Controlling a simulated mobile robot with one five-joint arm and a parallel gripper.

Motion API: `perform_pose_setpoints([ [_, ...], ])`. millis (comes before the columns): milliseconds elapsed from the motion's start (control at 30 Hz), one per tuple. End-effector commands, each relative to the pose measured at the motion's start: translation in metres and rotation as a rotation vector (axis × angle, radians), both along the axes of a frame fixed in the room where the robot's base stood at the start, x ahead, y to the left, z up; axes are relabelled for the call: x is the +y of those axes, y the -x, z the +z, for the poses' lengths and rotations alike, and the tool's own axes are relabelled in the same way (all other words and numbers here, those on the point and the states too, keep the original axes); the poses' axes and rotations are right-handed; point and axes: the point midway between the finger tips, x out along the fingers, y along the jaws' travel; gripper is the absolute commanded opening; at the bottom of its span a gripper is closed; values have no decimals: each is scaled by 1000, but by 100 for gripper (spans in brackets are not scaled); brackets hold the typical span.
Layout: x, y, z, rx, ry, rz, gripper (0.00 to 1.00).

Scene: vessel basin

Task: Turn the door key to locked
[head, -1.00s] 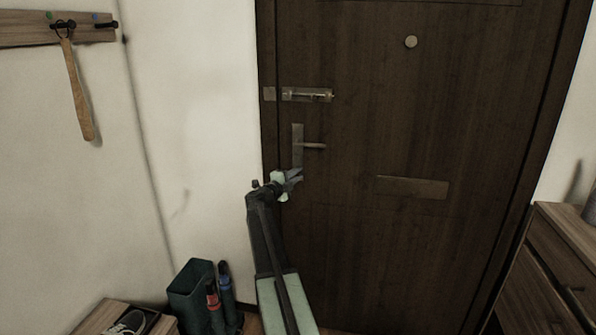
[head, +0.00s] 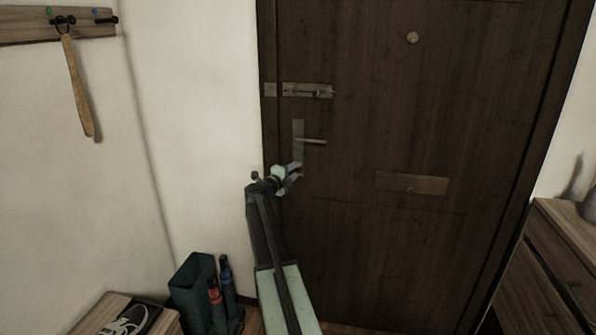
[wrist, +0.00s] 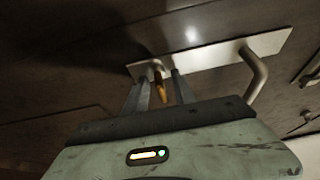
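The brass-coloured key (wrist: 158,90) sticks out of the lock at the left end of the metal handle plate (wrist: 215,50) in the wrist view. My gripper (wrist: 160,88) has one finger on each side of the key. A gap shows between the fingers and the key, so the gripper looks open around it. In the head view my gripper (head: 298,170) is at the lower end of the handle plate (head: 298,137), below the lever handle (head: 315,141). The key is hidden there. The dark wooden door (head: 400,250) is closed.
A sliding bolt (head: 308,91) sits above the handle, and a mail slot (head: 411,184) to its right. The lever (wrist: 258,75) is close right of my fingers. An umbrella stand (head: 192,285) and a shoe bench (head: 110,318) are lower left; a dresser (head: 555,250) stands right.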

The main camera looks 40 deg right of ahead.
Motion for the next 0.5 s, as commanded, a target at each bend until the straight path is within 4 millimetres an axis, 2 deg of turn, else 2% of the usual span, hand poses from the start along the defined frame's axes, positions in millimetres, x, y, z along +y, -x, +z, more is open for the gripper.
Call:
perform_pose_setpoints([
  [300, 1, 3, 0, 0, 0, -5, 31],
  [367, 5, 4, 0, 0, 0, -5, 31],
  [500, 27, 8, 0, 0, 0, -4, 31],
])
